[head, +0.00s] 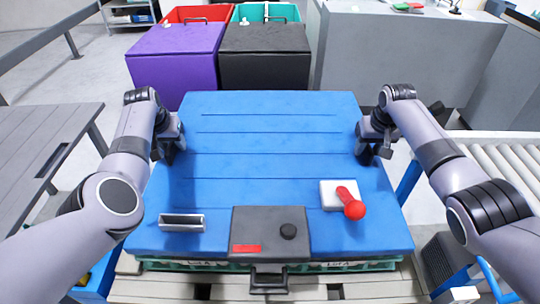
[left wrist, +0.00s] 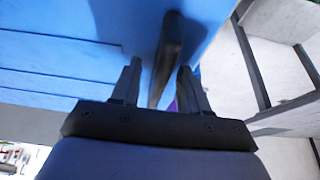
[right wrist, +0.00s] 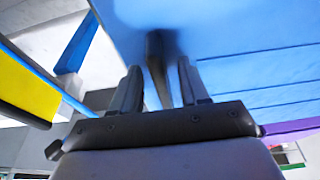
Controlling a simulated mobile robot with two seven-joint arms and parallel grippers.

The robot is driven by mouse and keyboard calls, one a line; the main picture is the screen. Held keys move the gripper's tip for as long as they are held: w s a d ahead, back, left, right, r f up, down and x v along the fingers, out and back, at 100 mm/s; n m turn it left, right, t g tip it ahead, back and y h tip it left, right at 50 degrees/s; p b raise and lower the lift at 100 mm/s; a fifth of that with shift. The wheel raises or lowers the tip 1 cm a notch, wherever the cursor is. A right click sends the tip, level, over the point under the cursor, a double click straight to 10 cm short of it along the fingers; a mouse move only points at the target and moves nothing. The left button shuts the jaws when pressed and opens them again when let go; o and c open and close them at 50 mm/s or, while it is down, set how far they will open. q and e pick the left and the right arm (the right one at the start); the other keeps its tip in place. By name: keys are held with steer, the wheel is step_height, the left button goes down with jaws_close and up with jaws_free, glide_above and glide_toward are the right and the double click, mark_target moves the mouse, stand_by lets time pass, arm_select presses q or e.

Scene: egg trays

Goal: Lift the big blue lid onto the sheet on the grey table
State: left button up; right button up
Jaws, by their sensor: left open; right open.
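The big blue lid (head: 270,130) is a wide, grooved panel lying flat over green egg trays (head: 190,265). My left gripper (head: 172,150) is at its left edge and my right gripper (head: 370,150) at its right edge. In the left wrist view, a dark upright handle (left wrist: 172,35) on the lid stands between the open fingers of that gripper (left wrist: 160,65). In the right wrist view, a similar dark handle (right wrist: 154,45) stands between the open fingers (right wrist: 158,64). Contact with either handle cannot be told. A grey slatted table (head: 40,150) is at the left. No sheet can be made out.
A metal channel (head: 181,223), a dark box (head: 270,240) and a white block with a red knob (head: 333,197) show over the lid's near part. Purple (head: 175,58) and black (head: 265,58) bins stand behind. A roller conveyor (head: 500,165) is at right.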

arm_select(q)
jaws_close()
arm_select(e)
jaws_close()
stand_by(0.9)
arm_select(q)
steer(key=shift+w+r, duration=0.1)
steer(key=shift+r, duration=0.15)
arm_select(e)
steer(key=shift+w+r, duration=0.15)
steer(key=shift+r, duration=0.1)
